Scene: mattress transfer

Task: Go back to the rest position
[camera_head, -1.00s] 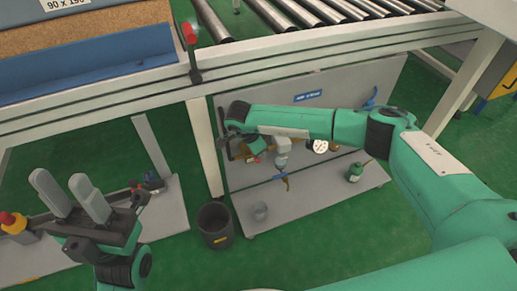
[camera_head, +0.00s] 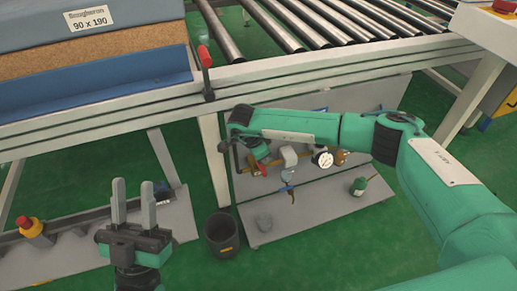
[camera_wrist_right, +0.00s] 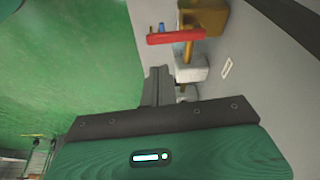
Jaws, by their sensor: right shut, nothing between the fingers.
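My left gripper (camera_head: 133,195) is at the lower left of the head view, with its two grey fingers pointing up and a clear gap between them. It is empty and appears in front of a grey low shelf. My right arm (camera_head: 300,127) reaches in from the right across the lower board of tools. Its gripper end is at the left of the arm, and the fingers are hard to make out there. In the right wrist view my right gripper (camera_wrist_right: 157,86) has its dark fingers together, with nothing held, close to the tools in the picture.
A blue-grey mattress (camera_head: 130,22) lies on the conveyor frame, beside metal rollers (camera_head: 280,25). A red-handled lever (camera_head: 205,58) stands on the frame's edge. Below are a dark bin (camera_head: 222,236), a tool board (camera_head: 310,220) and a red-topped button box (camera_head: 30,228). Green floor is open at the front.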

